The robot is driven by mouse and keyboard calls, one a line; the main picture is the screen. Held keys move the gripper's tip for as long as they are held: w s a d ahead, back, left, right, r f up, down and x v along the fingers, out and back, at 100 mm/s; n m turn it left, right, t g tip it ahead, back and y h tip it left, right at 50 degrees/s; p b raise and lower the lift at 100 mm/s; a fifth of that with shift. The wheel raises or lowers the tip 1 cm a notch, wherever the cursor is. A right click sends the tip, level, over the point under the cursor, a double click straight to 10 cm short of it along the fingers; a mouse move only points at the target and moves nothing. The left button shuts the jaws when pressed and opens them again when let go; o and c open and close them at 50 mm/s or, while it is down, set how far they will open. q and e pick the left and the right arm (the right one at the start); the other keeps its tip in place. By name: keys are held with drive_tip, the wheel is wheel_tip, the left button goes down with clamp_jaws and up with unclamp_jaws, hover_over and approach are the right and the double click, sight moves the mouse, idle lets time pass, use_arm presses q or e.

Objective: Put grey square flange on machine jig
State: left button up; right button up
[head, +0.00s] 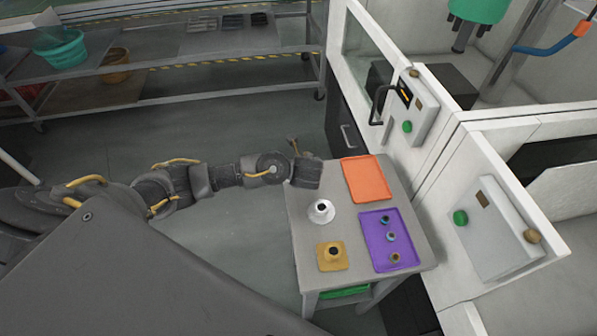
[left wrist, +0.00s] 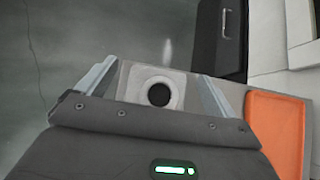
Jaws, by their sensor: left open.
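The grey square flange (left wrist: 181,92) shows in the left wrist view as a light grey square plate with a dark round hole. It lies at the far-left corner of the small table. My left gripper (left wrist: 156,76) is open, with one finger on each side of the flange; I cannot tell whether they touch it. In the head view my left gripper (head: 306,172) is over that corner and hides the flange. I cannot make out the machine jig clearly. My right gripper is not in view.
The grey table (head: 302,236) also bears an orange tray (head: 368,180), a purple tray (head: 376,228) with small parts, a white round flange (head: 321,212) and a yellow square flange (head: 332,256). White machine walls with a control box (head: 412,110) stand at right.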

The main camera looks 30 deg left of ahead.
use_arm(q)
drive_tip(key=shift+c, duration=0.3)
drive_tip(key=c, duration=1.3)
drive_tip(key=shift+o, duration=0.2)
drive_tip(key=shift+r, duration=0.15)
drive_tip(key=shift+r, duration=0.55)
drive_tip(key=v, duration=0.5)
drive_tip(key=a+r+p+v, duration=0.1)
drive_tip(key=v, duration=0.1)
drive_tip(key=shift+w+d+r, duration=0.15)
drive_tip(key=shift+w+r, duration=0.1)
drive_tip(key=shift+w, duration=0.05)
drive_tip(key=s+d+r+p, duration=0.5)
drive_tip(key=s+p, duration=0.3)
drive_tip(key=shift+s+p, duration=0.3)
drive_tip(key=shift+p, duration=0.05)
